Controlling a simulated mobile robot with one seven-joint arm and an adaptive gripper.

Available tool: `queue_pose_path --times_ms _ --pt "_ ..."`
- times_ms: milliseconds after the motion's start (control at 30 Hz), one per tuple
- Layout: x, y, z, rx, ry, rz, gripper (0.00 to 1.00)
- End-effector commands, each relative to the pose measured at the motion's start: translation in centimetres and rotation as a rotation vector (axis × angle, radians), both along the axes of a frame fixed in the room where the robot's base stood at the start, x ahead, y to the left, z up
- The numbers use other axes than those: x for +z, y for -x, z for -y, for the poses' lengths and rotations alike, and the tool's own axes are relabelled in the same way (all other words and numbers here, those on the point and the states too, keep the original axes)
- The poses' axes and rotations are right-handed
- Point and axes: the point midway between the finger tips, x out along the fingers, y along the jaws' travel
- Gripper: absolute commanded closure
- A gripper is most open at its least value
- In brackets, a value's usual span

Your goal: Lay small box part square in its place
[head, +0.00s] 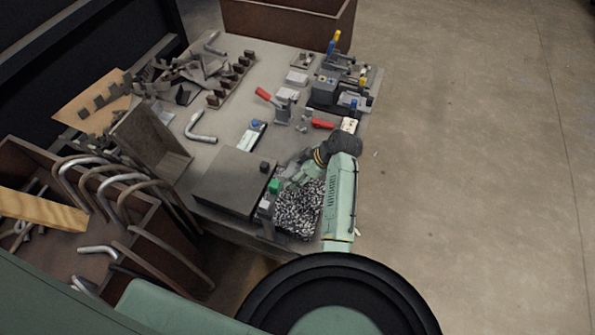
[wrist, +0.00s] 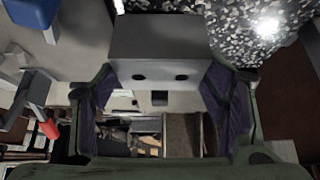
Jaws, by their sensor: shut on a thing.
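In the head view my gripper (head: 290,182) is by the front right of the table, beside a speckled black-and-white patch (head: 298,212). The patch also shows behind the part in the wrist view (wrist: 240,38). The held part cannot be made out clearly in the head view. I cannot tell which spot is its place.
A dark flat slab (head: 228,182) lies left of my gripper, with a green block (head: 274,186) and small dark cube (head: 264,166) near its right edge. Red-handled clamps (head: 283,103) and fixtures (head: 325,92) stand farther back.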

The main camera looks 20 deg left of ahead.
Motion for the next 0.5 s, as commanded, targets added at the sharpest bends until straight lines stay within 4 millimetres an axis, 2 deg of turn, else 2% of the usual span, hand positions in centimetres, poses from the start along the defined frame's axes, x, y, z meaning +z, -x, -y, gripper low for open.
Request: queue_pose_path --times_ms 500 --pt "-0.58 -0.02 -0.01 -0.001 -0.001 0.001 0.67"
